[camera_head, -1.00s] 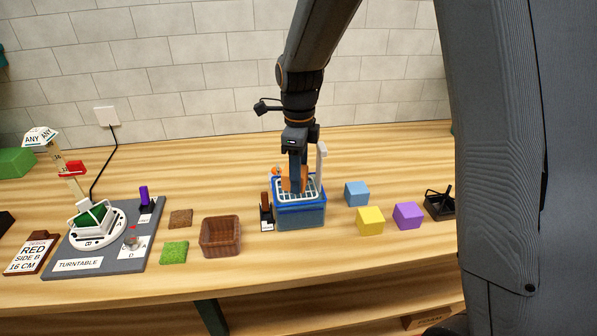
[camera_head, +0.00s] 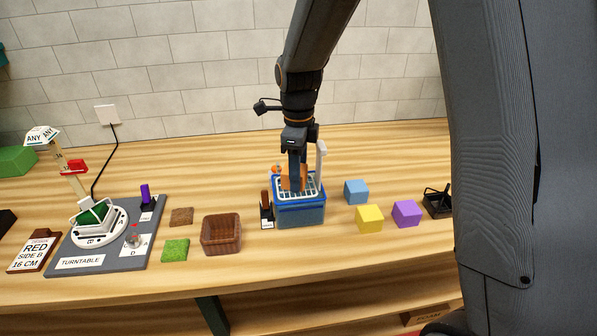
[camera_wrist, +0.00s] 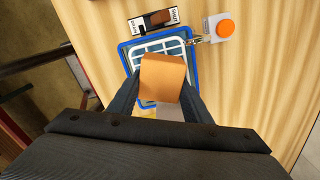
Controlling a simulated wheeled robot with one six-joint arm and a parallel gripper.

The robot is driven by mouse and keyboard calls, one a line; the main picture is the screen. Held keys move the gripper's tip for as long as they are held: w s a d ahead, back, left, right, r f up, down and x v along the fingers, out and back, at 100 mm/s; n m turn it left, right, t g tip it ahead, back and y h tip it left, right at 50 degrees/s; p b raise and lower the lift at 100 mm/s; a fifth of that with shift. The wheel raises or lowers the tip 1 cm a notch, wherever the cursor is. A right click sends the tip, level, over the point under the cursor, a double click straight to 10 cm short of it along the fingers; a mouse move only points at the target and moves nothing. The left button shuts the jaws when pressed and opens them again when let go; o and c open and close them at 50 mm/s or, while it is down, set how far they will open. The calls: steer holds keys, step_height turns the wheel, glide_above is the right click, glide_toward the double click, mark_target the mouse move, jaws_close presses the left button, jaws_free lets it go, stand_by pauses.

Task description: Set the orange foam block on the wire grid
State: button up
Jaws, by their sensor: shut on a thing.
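The orange foam block (camera_wrist: 162,76) is between the fingers of my gripper (camera_wrist: 160,98) in the wrist view. My gripper is shut on it. The white wire grid (camera_wrist: 134,62) sits in the top of a blue bin, and the block is over it. In the head view my gripper (camera_head: 294,190) points down at the grid (camera_head: 313,192), with the block (camera_head: 303,180) partly hidden behind the fingers. I cannot tell whether the block touches the grid.
The blue bin (camera_head: 300,215) stands on the wooden table with a small rocker switch (camera_head: 266,207) at its left. An orange button (camera_wrist: 226,27) is beside it. Blue (camera_head: 356,191), yellow (camera_head: 369,218) and purple (camera_head: 407,213) blocks stand right. A brown basket (camera_head: 221,247) stands left.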

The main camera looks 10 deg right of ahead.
stand_by(0.3)
steer(key=o, duration=1.6)
steer(key=shift+c, duration=0.2)
steer(key=shift+r, duration=0.1)
steer(key=shift+r+p, duration=2.7)
steer(key=shift+r, duration=0.7)
